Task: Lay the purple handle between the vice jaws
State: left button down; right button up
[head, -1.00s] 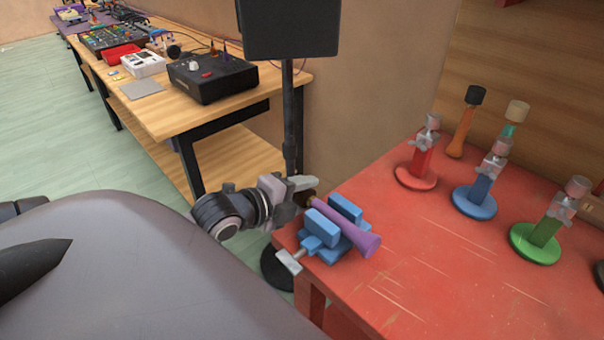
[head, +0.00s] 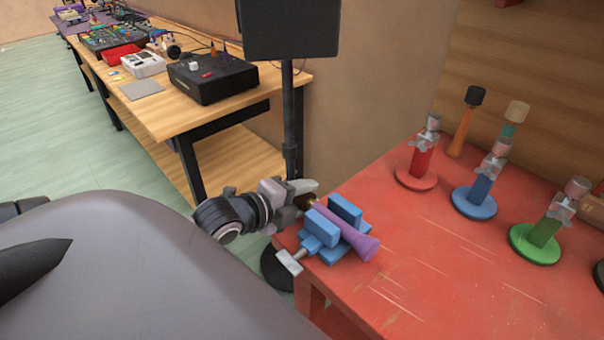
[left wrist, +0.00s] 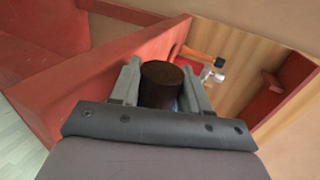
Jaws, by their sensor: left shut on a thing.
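The purple handle (head: 360,243) lies between the two blue jaws of the vice (head: 321,228) in the head view. Its flared end sticks out past the vice toward the lower right, and its dark end points to the upper left. My left gripper (head: 308,195) is shut on that dark end, just beyond the vice. In the left wrist view the dark brown end (left wrist: 161,83) sits between the two grey fingers and hides most of the vice behind it. I cannot tell whether the handle touches the vice bed. My right gripper is not in view.
The vice stands near the left corner of the red table (head: 450,280). A red stand (head: 421,160), a blue stand (head: 482,190) and a green stand (head: 545,232) are to its right. An orange handle (head: 464,135) stands at the back. The table front is clear.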

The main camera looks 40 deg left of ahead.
pick_arm(q)
jog(key=shift+c, duration=2.4)
grip_release()
jog(key=shift+f, duration=0.1)
jog(key=shift+s, duration=0.1)
jog(key=shift+s+a, duration=0.1)
jog(key=shift+s, duration=0.4)
jog(key=shift+r+v, duration=0.2)
jog(key=shift+v, duration=1.3)
jog(key=shift+r+v, duration=0.15)
jog(key=shift+v, duration=1.4)
jog(key=shift+w, duration=0.15)
